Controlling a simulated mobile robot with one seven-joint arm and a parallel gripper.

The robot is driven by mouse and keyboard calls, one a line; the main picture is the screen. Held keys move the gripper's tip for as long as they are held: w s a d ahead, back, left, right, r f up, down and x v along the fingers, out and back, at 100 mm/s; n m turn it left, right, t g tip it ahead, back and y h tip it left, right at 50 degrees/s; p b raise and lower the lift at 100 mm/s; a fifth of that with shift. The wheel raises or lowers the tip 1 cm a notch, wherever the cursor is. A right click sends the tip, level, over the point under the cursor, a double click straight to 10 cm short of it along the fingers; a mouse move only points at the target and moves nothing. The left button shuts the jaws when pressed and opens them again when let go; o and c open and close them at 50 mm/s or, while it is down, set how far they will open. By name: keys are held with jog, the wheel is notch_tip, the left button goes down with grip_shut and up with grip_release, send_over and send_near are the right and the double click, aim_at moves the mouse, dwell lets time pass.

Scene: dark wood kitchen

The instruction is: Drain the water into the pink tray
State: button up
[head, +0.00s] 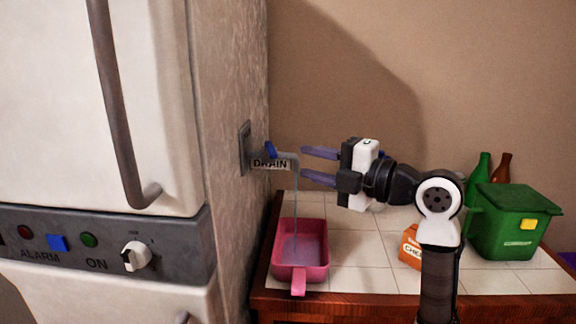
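The pink tray (299,273) sits on the tiled tabletop close to the white appliance, its handle toward the front edge. A drain tap with a blue handle (270,150) and a "DRAIN" label (271,163) sticks out from the appliance's side. A thin stream of water (296,205) falls from the spout into the tray, and bluish water shows in the tray. My gripper (319,166) is open and empty, just right of the tap and above the tray, with its fingers pointing left. It appears apart from the tap.
A green bin (507,222) with a yellow patch stands at the right of the tiled table (350,283). A green bottle (480,175) and a brown bottle (502,168) are behind it. An orange box (410,247) is partly hidden by my arm. The white appliance (80,120) fills the left side.

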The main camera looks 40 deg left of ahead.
jog(key=shift+w+d+b, duration=0.1)
jog(key=shift+d+b, duration=0.3)
jog(key=shift+d, duration=1.8)
dwell(5.8)
